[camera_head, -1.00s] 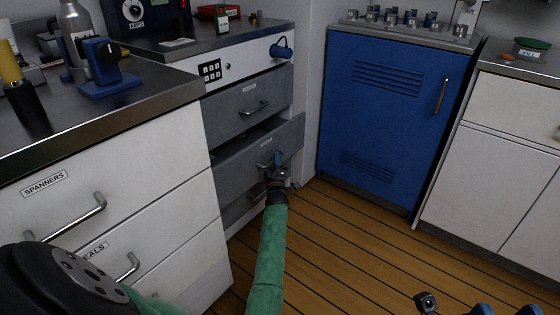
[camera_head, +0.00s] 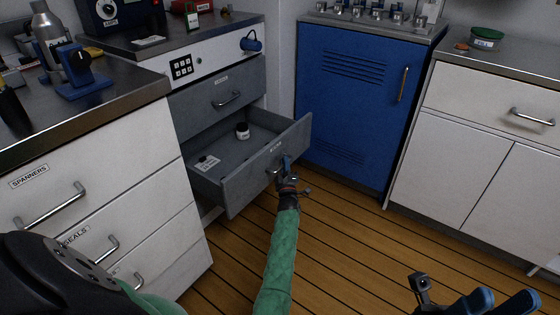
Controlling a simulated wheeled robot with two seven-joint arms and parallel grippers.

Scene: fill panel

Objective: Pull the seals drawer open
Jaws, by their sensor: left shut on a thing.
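The white cabinet at the left has a drawer labelled SEALS (camera_head: 95,258), with a bar handle; it is shut, and my dark arm link hides part of its front. A grey drawer (camera_head: 245,180) in the cabinet beyond it stands well open; its label is too small to read surely. My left gripper (camera_head: 284,170), at the end of the green-sleeved arm, is shut on that grey drawer's handle (camera_head: 271,170). My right gripper (camera_head: 472,303) shows only in part at the bottom right, away from the drawers; its jaw opening is unclear.
Inside the open drawer are a small white-and-dark jar (camera_head: 242,131) and a small labelled item (camera_head: 207,163). A shut grey drawer (camera_head: 215,95) is above it. A blue cabinet (camera_head: 350,100) stands to the right. The wooden floor (camera_head: 345,235) ahead is clear.

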